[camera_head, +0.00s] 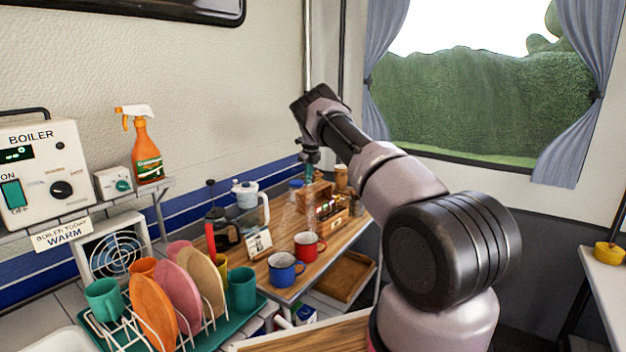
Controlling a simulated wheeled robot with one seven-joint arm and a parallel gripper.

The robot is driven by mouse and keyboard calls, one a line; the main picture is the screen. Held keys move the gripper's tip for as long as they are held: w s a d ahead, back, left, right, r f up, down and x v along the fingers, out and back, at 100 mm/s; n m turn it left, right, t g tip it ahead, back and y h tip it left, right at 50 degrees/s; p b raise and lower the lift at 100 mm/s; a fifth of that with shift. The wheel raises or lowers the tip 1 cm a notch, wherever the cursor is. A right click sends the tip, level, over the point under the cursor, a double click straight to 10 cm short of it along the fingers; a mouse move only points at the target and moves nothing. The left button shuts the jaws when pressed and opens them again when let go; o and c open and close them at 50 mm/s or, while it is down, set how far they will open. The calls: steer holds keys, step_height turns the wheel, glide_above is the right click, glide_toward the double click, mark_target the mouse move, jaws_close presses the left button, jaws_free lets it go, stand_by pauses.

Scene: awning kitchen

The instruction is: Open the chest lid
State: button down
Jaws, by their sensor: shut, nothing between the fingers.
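A small wooden chest (338,221) stands on the wooden table by the back wall, small in the picture. A brown wooden panel (318,191) shows at its back; I cannot tell whether this is its lid or how far the lid is raised. My arm reaches from the lower right toward the wall. My gripper (310,172) hangs down from the wrist over the chest's left side, small and partly lost against the things behind. It is shut with nothing held. I cannot tell whether its tips touch the chest.
Red mug (307,247), blue mug (284,273) and a small card (259,244) stand in front of the chest. A clear jug (248,205) is to its left. A dish rack (150,318) with plates fills the lower left. A window (480,100) is behind my arm.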

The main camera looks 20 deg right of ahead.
steer(key=shift+w+a+f, duration=0.3)
steer(key=shift+w+a, duration=0.05)
steer(key=shift+w, duration=0.25)
stand_by(0.3)
